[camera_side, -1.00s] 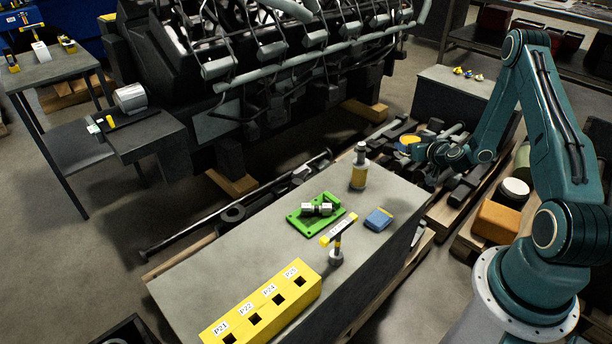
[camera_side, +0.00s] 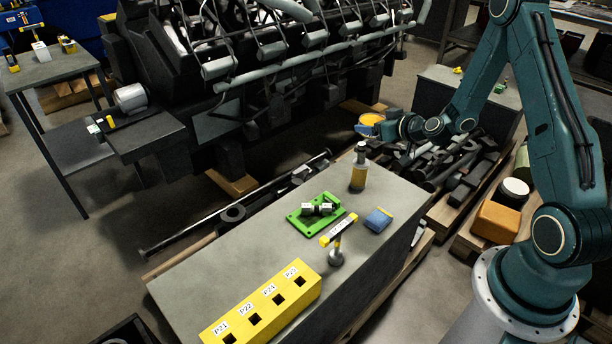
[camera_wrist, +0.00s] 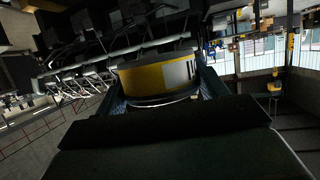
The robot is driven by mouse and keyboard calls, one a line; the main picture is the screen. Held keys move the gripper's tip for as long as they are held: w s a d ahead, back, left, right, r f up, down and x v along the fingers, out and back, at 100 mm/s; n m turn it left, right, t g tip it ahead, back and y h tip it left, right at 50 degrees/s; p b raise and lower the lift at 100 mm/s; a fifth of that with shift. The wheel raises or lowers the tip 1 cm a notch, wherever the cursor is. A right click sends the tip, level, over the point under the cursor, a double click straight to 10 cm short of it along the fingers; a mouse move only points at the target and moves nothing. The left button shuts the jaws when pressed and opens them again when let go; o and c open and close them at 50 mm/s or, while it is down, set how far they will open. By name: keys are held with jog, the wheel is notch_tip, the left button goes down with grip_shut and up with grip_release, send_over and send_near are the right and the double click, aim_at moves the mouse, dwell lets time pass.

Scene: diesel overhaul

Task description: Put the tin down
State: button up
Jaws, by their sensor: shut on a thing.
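The tin (camera_side: 369,122) is round with a yellow top. In the side view it is in the air beyond the far end of the grey workbench (camera_side: 240,250), above the dark floor beside the engine. My gripper (camera_side: 379,128) is shut on it. In the wrist view the tin (camera_wrist: 158,75) shows a yellow band with a pale label, held between the jaws. The jaws are dark and small in the side view, so their exact contact is hard to see there.
On the workbench stand a bottle (camera_side: 359,170), a green fixture (camera_side: 314,214), a blue box (camera_side: 379,219), an upright tool (camera_side: 337,241) and a yellow socket block (camera_side: 262,304). Pallets of dark parts (camera_side: 455,165) lie to the right. The engine (camera_side: 270,70) is behind.

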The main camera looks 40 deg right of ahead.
jog(key=a+r+n+y, duration=0.2)
jog(key=a+r, duration=0.3)
jog(key=a, duration=0.5)
jog(key=s+a+r+n+y, duration=0.1)
jog(key=a+r+n+y, duration=0.2)
jog(key=a+r, duration=0.3)
jog(key=a, duration=0.5)
jog(key=shift+s+a+y, duration=0.25)
jog(key=shift+a+y, duration=0.05)
jog(key=shift+y, duration=0.1)
notch_tip(320, 180, down, 10)
jog(key=w+m+h, duration=0.2)
jog(key=m+h, duration=0.1)
jog(key=h, duration=0.1)
jog(key=shift+f, duration=0.2)
jog(key=shift+w, duration=0.1)
